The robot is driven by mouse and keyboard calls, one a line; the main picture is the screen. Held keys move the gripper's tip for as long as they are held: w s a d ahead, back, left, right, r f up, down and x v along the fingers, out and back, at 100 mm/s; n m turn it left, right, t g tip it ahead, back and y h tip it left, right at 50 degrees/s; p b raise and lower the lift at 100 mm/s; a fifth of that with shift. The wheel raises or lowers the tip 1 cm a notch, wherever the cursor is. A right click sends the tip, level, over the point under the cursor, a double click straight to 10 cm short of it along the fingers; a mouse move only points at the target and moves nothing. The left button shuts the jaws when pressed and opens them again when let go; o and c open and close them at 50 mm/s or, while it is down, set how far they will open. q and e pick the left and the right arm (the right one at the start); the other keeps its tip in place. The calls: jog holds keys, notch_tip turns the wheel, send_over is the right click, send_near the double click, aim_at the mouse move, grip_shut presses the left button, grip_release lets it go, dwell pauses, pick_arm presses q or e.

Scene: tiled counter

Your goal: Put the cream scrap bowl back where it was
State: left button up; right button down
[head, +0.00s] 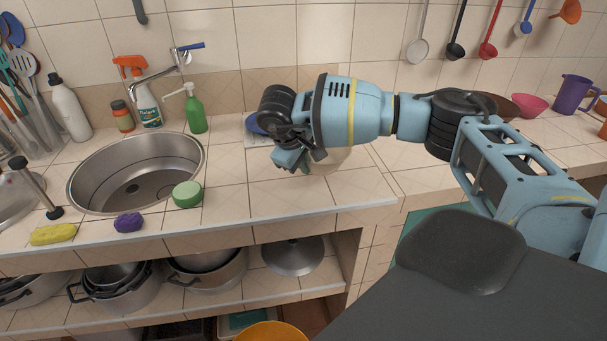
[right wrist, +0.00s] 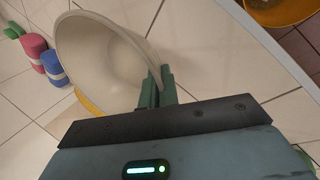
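The cream scrap bowl (right wrist: 105,60) fills the upper left of the right wrist view, its hollow side showing. My right gripper (right wrist: 159,86) is at its rim, with the fingers close together and the rim between them. In the head view my right gripper (head: 296,160) is over the counter to the right of the sink. There the bowl (head: 331,160) is mostly hidden behind my wrist, with only a pale part showing. I cannot tell whether its base touches the tiles. My left gripper is not in view.
The steel sink (head: 136,172) is to the left, with a green round sponge (head: 187,194) at its rim. A green soap bottle (head: 195,110) stands behind. Pink (right wrist: 34,44) and blue (right wrist: 54,66) rolls lie near the bowl. The counter's front edge is close.

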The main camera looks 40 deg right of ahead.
jog(key=shift+w+d+f, duration=0.1)
jog(key=shift+w+f, duration=0.05)
jog(key=shift+w, duration=0.15)
jog(key=shift+f, duration=1.6)
jog(key=shift+f, duration=0.1)
jog(key=c, duration=1.7)
grip_release()
jog(key=shift+r, duration=0.2)
jog(key=v, duration=1.1)
jog(key=shift+s+r, duration=0.1)
jog(key=shift+r, duration=0.3)
